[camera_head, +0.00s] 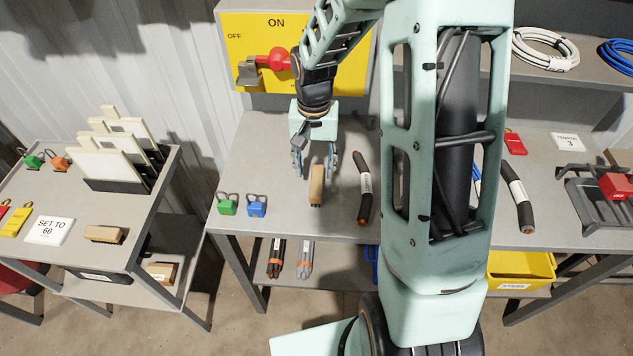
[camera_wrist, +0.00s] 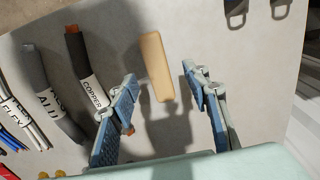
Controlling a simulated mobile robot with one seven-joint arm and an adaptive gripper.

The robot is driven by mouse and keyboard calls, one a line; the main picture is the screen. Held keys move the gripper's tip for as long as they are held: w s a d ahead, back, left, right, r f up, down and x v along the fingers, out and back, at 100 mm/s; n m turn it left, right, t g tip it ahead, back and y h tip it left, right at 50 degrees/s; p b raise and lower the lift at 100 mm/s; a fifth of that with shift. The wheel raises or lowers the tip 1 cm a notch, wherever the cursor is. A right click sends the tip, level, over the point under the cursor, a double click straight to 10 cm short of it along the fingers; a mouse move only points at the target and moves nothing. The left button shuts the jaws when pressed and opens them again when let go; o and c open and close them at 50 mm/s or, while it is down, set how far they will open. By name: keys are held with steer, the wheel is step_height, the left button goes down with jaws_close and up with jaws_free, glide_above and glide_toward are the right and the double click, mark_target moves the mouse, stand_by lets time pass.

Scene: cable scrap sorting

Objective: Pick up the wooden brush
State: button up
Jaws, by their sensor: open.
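The wooden brush (camera_head: 316,187) looks like a tan block lying on the middle table, with its long side pointing towards the front edge. In the wrist view the brush (camera_wrist: 156,66) lies ahead of and partly between the two blue fingers. My gripper (camera_head: 315,166) is open over the table at the far end of the brush. In the wrist view my gripper (camera_wrist: 160,84) has a finger on each side, with a gap between each finger and the brush.
A black cable piece (camera_head: 364,188) lies right of the brush. Green (camera_head: 227,205) and blue (camera_head: 257,206) padlocks lie to the left. A similar tan block (camera_head: 104,234) lies on the left cart. A yellow switch panel (camera_head: 245,60) stands behind. My arm hides part of the table.

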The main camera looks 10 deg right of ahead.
mark_target(317, 180)
steer(key=shift+w+d+f+p, duration=0.15)
steer(key=shift+d+f+p, duration=0.05)
steer(key=shift+f, duration=1.4)
steer(key=shift+w+d+f+p, duration=0.1)
steer(key=shift+d+f+p, duration=0.05)
steer(key=shift+f, duration=1.4)
steer(key=shift+c, duration=0.5)
jaws_close()
